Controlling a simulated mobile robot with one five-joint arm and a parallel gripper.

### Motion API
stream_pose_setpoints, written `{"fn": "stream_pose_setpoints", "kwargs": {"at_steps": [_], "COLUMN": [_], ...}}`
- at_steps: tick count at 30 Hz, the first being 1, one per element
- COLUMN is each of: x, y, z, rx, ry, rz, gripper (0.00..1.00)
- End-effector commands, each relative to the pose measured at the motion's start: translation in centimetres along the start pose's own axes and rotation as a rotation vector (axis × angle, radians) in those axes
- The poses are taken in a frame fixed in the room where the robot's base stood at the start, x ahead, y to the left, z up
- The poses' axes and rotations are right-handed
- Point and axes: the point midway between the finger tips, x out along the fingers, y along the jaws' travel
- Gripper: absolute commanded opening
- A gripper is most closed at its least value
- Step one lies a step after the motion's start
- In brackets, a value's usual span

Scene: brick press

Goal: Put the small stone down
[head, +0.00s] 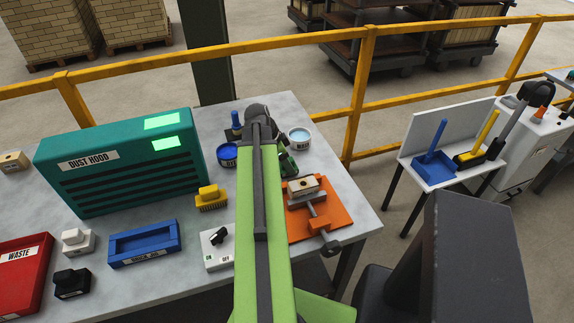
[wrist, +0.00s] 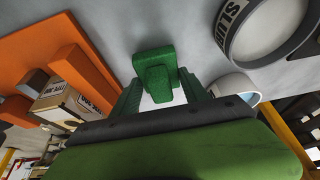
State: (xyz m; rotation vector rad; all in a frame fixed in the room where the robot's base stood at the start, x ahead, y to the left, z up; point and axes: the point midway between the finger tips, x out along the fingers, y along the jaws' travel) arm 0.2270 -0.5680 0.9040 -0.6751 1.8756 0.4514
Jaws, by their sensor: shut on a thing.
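The small stone (wrist: 155,72) is a green, rough-looking block with a raised grip, seen in the wrist view. My gripper (wrist: 161,92) is shut on it, with a green finger at each side. The grey table top shows behind the stone; I cannot tell whether the stone touches it. In the head view my gripper (head: 287,162) is beside the bowls and behind the orange vise, mostly hidden by my arm. The stone cannot be made out clearly there.
The orange vise (head: 296,225) holds a pale labelled block (head: 303,185). A blue-filled bowl (head: 228,153) and a white water bowl (head: 300,137) stand close by. A yellow brush (head: 210,198), switch box (head: 217,246), blue tray (head: 145,244) and dust hood (head: 120,165) are left.

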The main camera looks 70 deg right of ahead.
Motion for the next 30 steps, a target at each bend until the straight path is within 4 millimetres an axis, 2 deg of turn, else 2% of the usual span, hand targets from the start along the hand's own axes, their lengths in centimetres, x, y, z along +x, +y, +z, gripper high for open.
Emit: {"fn": "stream_pose_setpoints", "kwargs": {"at_steps": [3, 4, 9, 21, 26, 30], "x": [0.4, 0.4, 0.2, -0.3, -2.6, -5.7], "y": [0.0, 0.0, 0.0, 0.0, 0.1, 0.1], "z": [0.2, 0.2, 0.1, -0.3, -0.5, -0.6], "rx": [0.000, 0.000, 0.000, 0.002, 0.002, 0.001], "ry": [0.000, 0.000, 0.000, 0.000, 0.000, 0.000], "rz": [0.000, 0.000, 0.000, 0.001, 0.001, 0.000], "gripper": [0.15, 0.54, 0.74, 0.74, 0.74, 0.74]}}
